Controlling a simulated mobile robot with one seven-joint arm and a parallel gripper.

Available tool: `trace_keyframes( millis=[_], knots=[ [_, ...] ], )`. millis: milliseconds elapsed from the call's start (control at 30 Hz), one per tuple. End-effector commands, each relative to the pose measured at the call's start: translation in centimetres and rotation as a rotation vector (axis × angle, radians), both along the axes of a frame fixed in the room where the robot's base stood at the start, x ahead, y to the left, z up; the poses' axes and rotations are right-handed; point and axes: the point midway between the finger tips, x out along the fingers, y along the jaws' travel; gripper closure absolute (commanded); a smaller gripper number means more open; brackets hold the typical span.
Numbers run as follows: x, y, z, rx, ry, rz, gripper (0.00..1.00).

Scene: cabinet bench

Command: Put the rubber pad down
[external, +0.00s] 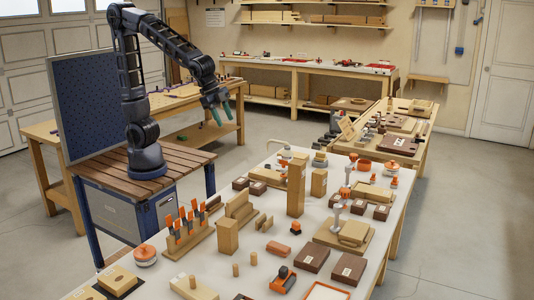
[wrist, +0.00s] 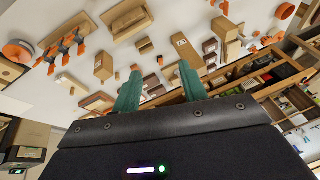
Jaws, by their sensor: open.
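My gripper (external: 217,108) is raised in the air left of and above the white-topped bench. In the wrist view, its two green fingers (wrist: 159,86) stand apart, with nothing between them. No pad is seen in or touching my fingers.
The white bench (external: 232,283) is crowded. A tall wooden block (external: 296,190) stands mid-bench, and a rack of orange-handled tools (external: 187,226) stands at left. Brown boxes (external: 311,259) lie near the front. Open floor (external: 240,155) separates the benches.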

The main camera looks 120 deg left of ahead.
Motion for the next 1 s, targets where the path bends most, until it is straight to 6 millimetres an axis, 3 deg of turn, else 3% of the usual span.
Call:
trace_keyframes(
  millis=[300,600,800,1000],
  knots=[
    [-9.8,0.0,3.3,-0.044,-0.030,0.073,0.57],
    [-18.7,-0.1,4.0,-0.124,-0.052,0.123,0.57],
    [-23.1,-0.3,3.5,-0.179,-0.060,0.142,0.57],
    [-24.9,-0.3,3.1,-0.207,-0.060,0.148,0.57]
  ],
)
